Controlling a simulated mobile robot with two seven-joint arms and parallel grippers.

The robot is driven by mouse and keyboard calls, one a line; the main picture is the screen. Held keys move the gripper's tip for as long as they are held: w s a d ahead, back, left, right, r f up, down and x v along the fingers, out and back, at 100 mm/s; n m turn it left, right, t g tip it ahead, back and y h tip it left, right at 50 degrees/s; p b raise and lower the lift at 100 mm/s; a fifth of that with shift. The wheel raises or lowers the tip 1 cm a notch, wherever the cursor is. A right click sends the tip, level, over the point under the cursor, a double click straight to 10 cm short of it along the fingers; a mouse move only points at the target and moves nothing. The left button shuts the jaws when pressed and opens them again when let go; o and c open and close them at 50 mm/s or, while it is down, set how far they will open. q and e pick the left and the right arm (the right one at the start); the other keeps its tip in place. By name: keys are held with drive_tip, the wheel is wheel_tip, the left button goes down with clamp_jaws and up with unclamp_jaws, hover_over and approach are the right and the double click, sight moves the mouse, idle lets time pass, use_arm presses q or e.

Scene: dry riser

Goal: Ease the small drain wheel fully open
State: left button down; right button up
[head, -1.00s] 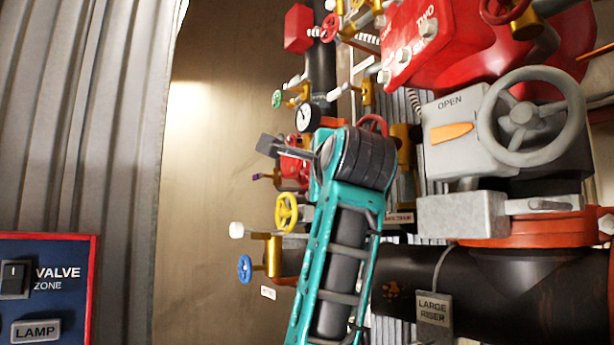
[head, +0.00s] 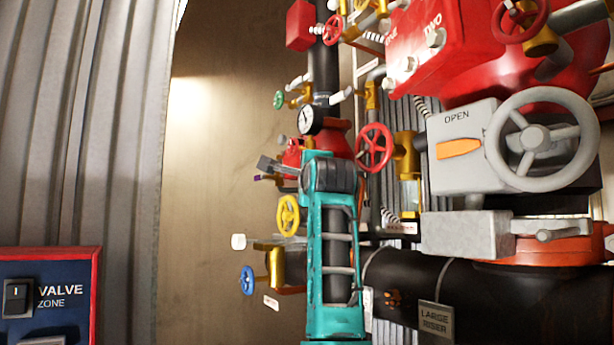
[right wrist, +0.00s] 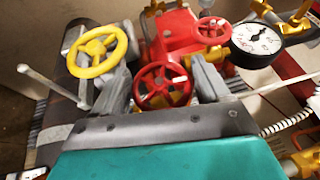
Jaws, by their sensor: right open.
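No readable label marks a drain wheel. Small handwheels in the head view are yellow (head: 288,215), blue (head: 247,280), green (head: 279,100) and red (head: 374,148). My right gripper (right wrist: 163,88) is open in the right wrist view. A small red handwheel (right wrist: 162,86) shows between its grey fingers, apparently beyond the tips; contact cannot be told. The yellow wheel (right wrist: 97,51) is just left of the fingers, and another red wheel (right wrist: 212,27) is farther back. In the head view the wrist hides most of this gripper. My left gripper is not in view.
A pressure gauge (head: 311,119) sits on the riser pipe above the wrist. A grey valve box (head: 463,147) with a large grey wheel (head: 542,139) stands at right, over a black pipe (head: 400,285). A blue switch panel (head: 70,310) is lower left. The wall between is bare.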

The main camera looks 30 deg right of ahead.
drive_tip(key=c, duration=0.7)
drive_tip(key=shift+o, duration=0.2)
drive_tip(key=shift+g, duration=0.4)
drive_tip(key=n+g+y, duration=0.1)
drive_tip(key=g, duration=0.1)
drive_tip(key=shift+n+g, duration=0.3)
drive_tip(key=shift+g, duration=0.1)
drive_tip(key=shift+n+g, duration=0.4)
drive_tip(key=shift+g, duration=0.8)
drive_tip(key=shift+f+y, duration=0.1)
drive_tip(key=shift+y, duration=0.2)
drive_tip(key=o, duration=0.7)
drive_tip(key=shift+c, duration=0.2)
